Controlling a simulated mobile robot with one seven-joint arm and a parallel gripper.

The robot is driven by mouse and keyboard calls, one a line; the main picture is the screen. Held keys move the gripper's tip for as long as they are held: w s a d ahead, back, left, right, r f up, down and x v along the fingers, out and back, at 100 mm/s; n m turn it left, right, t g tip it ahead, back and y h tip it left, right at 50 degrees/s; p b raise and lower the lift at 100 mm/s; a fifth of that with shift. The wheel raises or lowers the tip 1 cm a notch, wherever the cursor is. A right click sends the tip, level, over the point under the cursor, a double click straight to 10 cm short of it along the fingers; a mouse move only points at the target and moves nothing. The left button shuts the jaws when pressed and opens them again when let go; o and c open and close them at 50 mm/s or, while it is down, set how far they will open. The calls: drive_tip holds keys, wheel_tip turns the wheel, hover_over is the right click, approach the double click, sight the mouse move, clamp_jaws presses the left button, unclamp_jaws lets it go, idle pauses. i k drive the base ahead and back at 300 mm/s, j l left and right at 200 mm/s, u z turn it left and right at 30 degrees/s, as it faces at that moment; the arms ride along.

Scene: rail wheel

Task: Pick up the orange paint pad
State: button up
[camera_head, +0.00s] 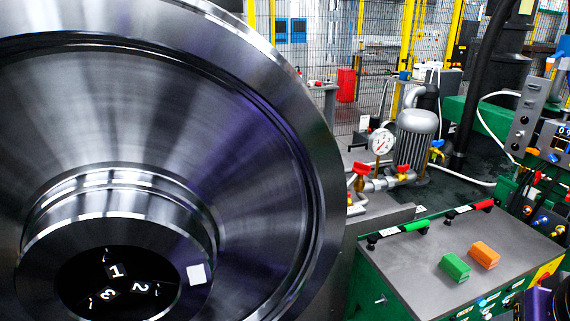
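The orange paint pad (484,255) is a small block lying on the grey top of a green cabinet (415,276), at the lower right. A green pad (454,267) of similar size lies just to its left and slightly nearer, with a narrow gap between them. Nothing covers the orange pad. My gripper's fingers are not visible. A dark rounded part at the lower right corner is cut off by the picture edge, and I cannot tell what it is.
A large steel rail wheel (250,130) fills the left. A control panel (545,125) stands at right. The cabinet top around the pads is mostly clear.

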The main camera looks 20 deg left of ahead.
sight(489, 258)
drive_tip(key=u, duration=2.75)
drive_tip(key=z, duration=3.1)
drive_tip(key=l+u, duration=0.1)
drive_tip(key=u, duration=0.65)
drive_tip(key=i+l+u, duration=0.15)
drive_tip(key=l+u, duration=0.5)
drive_tip(key=i+l, duration=0.05)
drive_tip(key=l, duration=0.05)
